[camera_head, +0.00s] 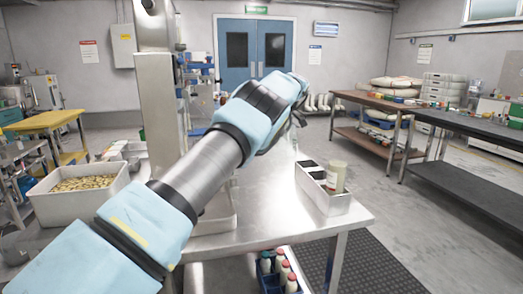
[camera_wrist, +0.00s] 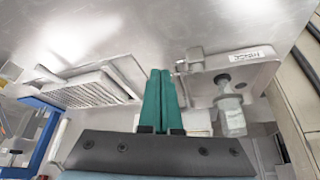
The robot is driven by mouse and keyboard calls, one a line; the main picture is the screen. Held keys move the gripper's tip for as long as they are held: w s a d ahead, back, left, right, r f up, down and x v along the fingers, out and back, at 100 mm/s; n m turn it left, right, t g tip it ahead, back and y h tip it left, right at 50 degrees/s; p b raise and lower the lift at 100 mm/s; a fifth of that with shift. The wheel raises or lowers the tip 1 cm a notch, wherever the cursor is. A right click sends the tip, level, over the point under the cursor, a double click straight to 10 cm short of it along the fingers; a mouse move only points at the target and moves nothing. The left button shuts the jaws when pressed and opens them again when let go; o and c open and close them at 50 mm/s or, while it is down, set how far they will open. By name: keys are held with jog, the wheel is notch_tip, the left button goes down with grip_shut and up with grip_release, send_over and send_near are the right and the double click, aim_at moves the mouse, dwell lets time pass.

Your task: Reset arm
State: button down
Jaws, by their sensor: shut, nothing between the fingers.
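My arm reaches forward across the head view, over the steel table (camera_head: 290,222). Its blue wrist end hides most of my gripper there. In the wrist view the two green fingers of my gripper (camera_wrist: 160,75) lie side by side with no gap to speak of. Nothing is held between them. A tall steel machine (camera_head: 158,110) stands just left of my forearm, and my arm covers part of its base. In the wrist view, a slotted metal tray (camera_wrist: 92,90) is left of the fingers, and a metal bracket with a clear container (camera_wrist: 232,116) is right of them.
A blue crate of bottles (camera_head: 280,270) is under the table. A white tub of beans (camera_head: 82,203) is at left. Open floor lies between the table and the dark workbench (camera_head: 470,122) at right.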

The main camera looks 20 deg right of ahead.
jog(key=shift+a, duration=0.1)
dwell(0.3)
jog(key=w+a+m+g+h, duration=0.1)
jog(key=w+a+m, duration=0.1)
jog(key=a, duration=1.1)
jog(key=w+a+m+g+h, duration=0.1)
jog(key=w+a+h, duration=0.1)
jog(key=a, duration=1.1)
jog(key=s+a+f+m, duration=0.1)
jog(key=s+a+m, duration=0.2)
jog(key=s+a, duration=0.3)
jog(key=s+a+f+m+h, duration=0.1)
jog(key=s+a, duration=0.4)
jog(key=s, duration=0.8)
jog(key=s+a+f+m, duration=0.2)
jog(key=s+a+m, duration=0.3)
jog(key=s, duration=0.4)
jog(key=shift+s+a+f+t+h, duration=0.2)
jog(key=shift+s+a+t+h, duration=0.15)
jog(key=shift+a, duration=0.45)
